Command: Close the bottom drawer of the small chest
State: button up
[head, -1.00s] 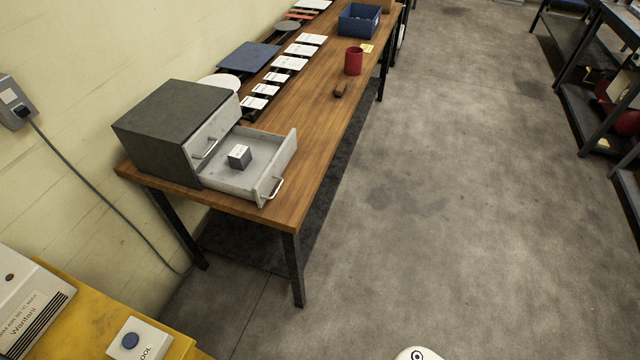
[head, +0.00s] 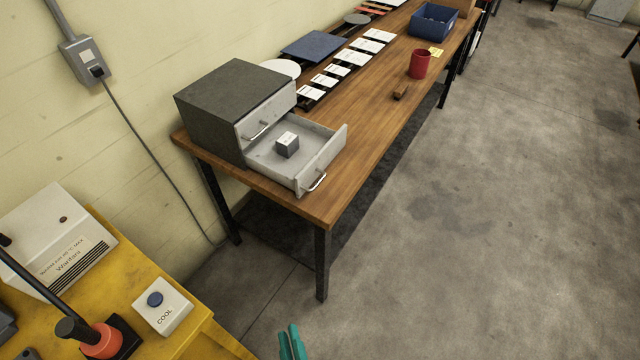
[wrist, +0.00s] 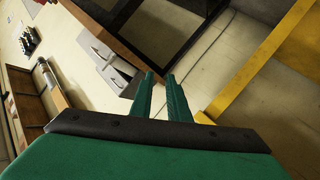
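The small chest (head: 208,112) is dark grey with pale drawer fronts and stands on the near end of the wooden bench. Its bottom drawer (head: 327,164) is pulled well out, with a metal handle (head: 317,182) on its front. A small grey block with a white top (head: 287,145) lies in the drawer. The top drawer (head: 264,116) is shut. My gripper (head: 291,330), with teal fingers, is low in the head view, apart from the chest and below the bench end. In the wrist view my gripper (wrist: 160,78) has a narrow empty gap between its fingers.
A yellow bench (head: 215,335) at the lower left holds a white machine (head: 55,240) and a button box (head: 162,305). On the wooden bench (head: 375,120) are a red mug (head: 419,64), a blue bin (head: 433,21) and several white cards. The floor to the right is clear.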

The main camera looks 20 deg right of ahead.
jog(key=w+d+n+h, duration=0.1)
jog(key=w+d+n, duration=0.1)
jog(key=w+n, duration=0.5)
jog(key=n+g+h, duration=0.2)
jog(key=n+h, duration=0.2)
jog(key=h, duration=0.3)
send_near(317, 183)
jog(key=x, duration=1)
jog(key=shift+f, duration=0.25)
jog(key=shift+a, duration=0.1)
grip_shut()
